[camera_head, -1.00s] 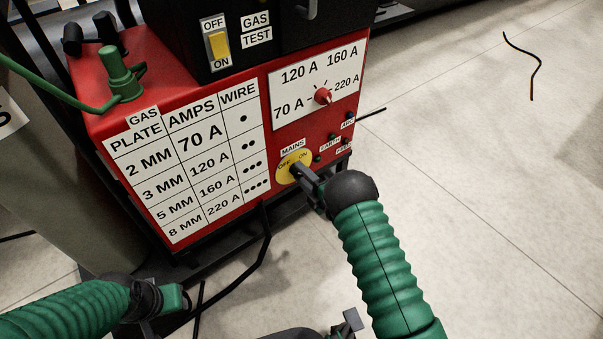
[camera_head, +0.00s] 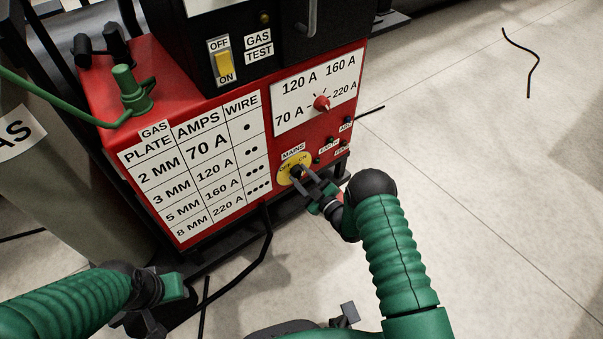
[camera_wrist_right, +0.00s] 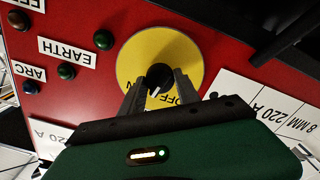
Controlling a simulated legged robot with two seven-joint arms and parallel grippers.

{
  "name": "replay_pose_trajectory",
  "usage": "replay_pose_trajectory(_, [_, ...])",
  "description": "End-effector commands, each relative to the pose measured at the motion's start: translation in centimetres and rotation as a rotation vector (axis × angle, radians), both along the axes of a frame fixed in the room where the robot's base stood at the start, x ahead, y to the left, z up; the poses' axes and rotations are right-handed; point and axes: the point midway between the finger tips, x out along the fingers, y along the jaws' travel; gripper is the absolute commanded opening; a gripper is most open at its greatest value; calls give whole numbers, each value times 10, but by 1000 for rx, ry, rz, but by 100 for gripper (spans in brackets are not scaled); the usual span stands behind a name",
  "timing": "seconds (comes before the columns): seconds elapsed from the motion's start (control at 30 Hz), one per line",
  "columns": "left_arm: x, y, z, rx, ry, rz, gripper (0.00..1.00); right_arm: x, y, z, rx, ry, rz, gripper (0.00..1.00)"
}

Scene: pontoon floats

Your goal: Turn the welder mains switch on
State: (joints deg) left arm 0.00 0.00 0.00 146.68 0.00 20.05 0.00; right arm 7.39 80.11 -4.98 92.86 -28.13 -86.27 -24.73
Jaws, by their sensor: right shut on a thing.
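The mains switch is a black knob (camera_wrist_right: 158,77) on a round yellow plate (camera_head: 286,163) marked OFF and ON, low on the red welder front (camera_head: 310,145). My right gripper (camera_head: 298,172) is at the knob. In the right wrist view its two dark fingers (camera_wrist_right: 156,88) stand on either side of the knob, shut on it. A short white mark on the knob shows between the fingers, seemingly between the words OFF and ON. The fingers partly hide the lettering. My left gripper (camera_head: 172,288) is low at the left, away from the welder controls; its jaw opening is unclear.
A red current dial (camera_head: 321,103) sits above the mains switch. A yellow gas test switch (camera_head: 223,65) is on the black upper unit. Small sockets lie right of the plate. A gas cylinder (camera_head: 50,190) stands at left. The floor at right is clear except for a wire (camera_head: 530,65).

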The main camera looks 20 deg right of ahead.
Motion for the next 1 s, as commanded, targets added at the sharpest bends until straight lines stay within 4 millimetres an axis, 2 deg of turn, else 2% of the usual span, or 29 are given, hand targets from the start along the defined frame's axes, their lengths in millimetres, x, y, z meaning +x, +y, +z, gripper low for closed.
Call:
replay_pose_trajectory(0.5, [0,0,19,0,0,0,36,-3,-1,-5,401,161,-2,0])
replay_pose_trajectory(1.0, [0,0,23,0,0,0,36,-3,0,-7,542,214,-2,0])
